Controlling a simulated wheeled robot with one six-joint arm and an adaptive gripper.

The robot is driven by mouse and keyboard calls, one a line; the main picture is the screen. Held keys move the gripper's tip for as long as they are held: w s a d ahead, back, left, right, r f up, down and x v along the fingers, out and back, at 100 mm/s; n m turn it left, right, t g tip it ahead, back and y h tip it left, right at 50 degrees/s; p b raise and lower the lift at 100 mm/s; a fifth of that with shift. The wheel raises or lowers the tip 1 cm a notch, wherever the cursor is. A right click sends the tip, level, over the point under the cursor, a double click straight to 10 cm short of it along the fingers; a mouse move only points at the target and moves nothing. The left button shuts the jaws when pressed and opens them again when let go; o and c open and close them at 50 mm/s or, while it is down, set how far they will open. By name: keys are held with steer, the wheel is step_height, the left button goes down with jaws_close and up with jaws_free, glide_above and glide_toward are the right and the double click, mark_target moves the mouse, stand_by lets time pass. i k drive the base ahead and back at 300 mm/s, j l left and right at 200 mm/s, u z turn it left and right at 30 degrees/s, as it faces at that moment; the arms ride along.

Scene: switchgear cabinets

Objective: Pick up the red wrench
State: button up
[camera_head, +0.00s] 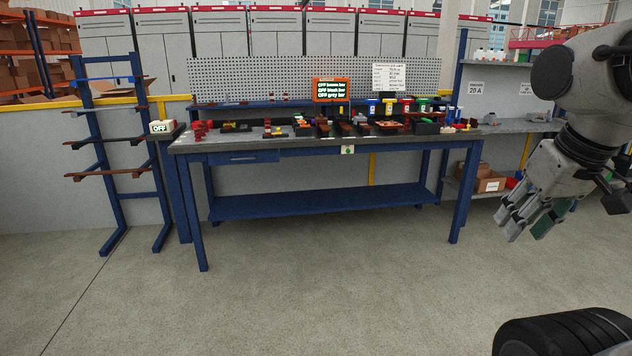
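No red wrench can be made out for certain; the items on the workbench (320,142) are too small to tell apart. Red items (201,129) stand at the bench's left end, and another small red item (268,128) lies further right. My gripper (531,222) hangs at the right of the view, fingers pointing down and left, in front of and to the right of the bench. Its fingers look spread with a gap between them, and nothing shows between them.
A blue rack with bars (115,150) stands left of the bench. A shelf unit (500,120) with boxes stands behind right. A lower blue shelf (320,202) spans under the bench. The floor (300,300) in front is clear.

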mark_target(406, 101)
steer(key=i, duration=2.25)
steer(key=i+j+z, duration=0.1)
steer(key=i+z, duration=0.15)
steer(key=i, duration=0.25)
steer(key=i+j+z, duration=0.15)
steer(key=i+z, duration=0.15)
steer(key=i, duration=0.2)
steer(key=i+j+z, duration=0.25)
steer(key=i, duration=0.25)
